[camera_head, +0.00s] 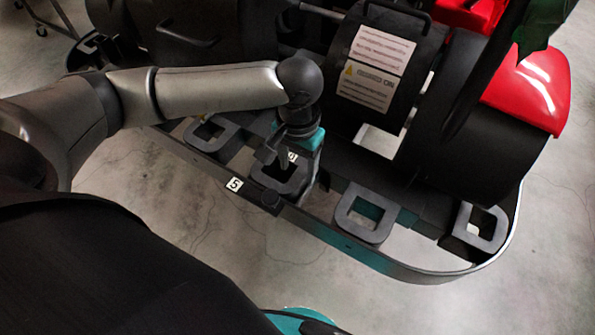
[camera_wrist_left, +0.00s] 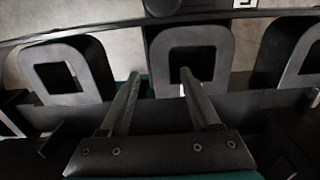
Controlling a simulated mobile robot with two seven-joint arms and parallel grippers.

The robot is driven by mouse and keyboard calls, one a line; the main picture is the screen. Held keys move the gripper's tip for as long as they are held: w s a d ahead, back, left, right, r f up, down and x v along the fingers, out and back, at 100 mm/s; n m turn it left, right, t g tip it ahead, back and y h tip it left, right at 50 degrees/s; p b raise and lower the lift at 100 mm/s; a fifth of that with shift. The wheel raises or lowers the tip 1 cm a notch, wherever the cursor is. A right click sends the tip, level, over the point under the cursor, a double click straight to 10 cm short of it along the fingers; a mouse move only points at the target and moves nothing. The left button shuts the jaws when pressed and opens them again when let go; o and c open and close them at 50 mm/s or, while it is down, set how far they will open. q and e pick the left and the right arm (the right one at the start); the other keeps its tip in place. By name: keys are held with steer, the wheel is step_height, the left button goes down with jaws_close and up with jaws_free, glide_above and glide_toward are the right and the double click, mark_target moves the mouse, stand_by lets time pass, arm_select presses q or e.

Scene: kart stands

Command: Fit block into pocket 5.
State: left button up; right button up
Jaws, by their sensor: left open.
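Pocket 5 is a square grey frame (camera_head: 262,168) on the kart's side rail, beside a white label marked 5 (camera_head: 234,184). My left gripper (camera_head: 272,158) is above this frame and partly covers it. In the left wrist view, its two fingers (camera_wrist_left: 159,80) are apart with nothing between them. The right-hand finger overlaps the lower edge of the middle square frame (camera_wrist_left: 224,52). A small white tag shows beside the gripper in the head view. I cannot make out a separate block. My right gripper is not in view.
Other square frames stand along the rail (camera_head: 330,240): one to the left (camera_head: 196,140) and two to the right (camera_head: 347,224) (camera_head: 468,240). A black cylinder with white labels (camera_head: 385,50) stands behind them. Red bodywork (camera_head: 530,90) is at the right. Concrete floor lies in front.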

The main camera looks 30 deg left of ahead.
arm_select(q)
step_height(320, 180, up, 7)
steer(key=p, duration=0.1)
steer(key=shift+r+p, duration=0.2)
steer(key=shift+p, duration=0.1)
stand_by(0.4)
